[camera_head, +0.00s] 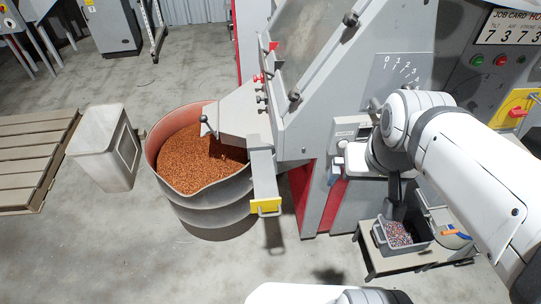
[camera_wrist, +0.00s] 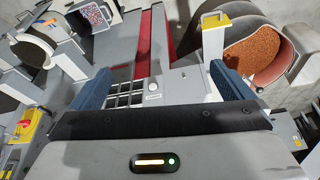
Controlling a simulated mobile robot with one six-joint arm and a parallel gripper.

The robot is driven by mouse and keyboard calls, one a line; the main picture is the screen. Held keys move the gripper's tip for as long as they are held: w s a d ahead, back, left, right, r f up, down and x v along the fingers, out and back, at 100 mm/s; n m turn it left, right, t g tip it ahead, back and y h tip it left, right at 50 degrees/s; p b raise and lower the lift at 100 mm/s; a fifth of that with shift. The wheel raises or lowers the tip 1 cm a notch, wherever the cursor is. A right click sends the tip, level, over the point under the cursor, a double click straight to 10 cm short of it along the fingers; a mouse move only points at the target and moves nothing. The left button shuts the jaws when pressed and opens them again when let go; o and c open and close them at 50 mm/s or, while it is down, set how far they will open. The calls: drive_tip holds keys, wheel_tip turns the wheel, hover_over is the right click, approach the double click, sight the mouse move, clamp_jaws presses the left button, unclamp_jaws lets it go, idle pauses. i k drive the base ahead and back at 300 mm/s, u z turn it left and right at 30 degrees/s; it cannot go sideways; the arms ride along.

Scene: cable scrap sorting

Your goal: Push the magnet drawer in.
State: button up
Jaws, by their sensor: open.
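The magnet drawer (camera_head: 262,175) is a long grey bar with a yellow front plate and a metal handle. It sticks out from the grey machine beside the chute, with its yellow end near the right rim of the round drum. In the wrist view its yellow end (camera_wrist: 215,20) shows at the top, past the right finger. My gripper (camera_head: 342,165) is at the machine's front, to the right of the drawer and apart from it. The wrist view shows its blue fingers (camera_wrist: 160,88) spread wide and nothing held between them. The drawer's inner end is hidden.
The drum (camera_head: 205,205) of copper granules stands left of the drawer. A grey tray (camera_head: 402,247) of mixed bits sits on a low bench at right. Floor in front of the drawer is clear.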

sight(262, 179)
drive_tip(key=u, duration=0.65)
drive_tip(key=k, duration=0.85)
drive_tip(key=z, duration=0.7)
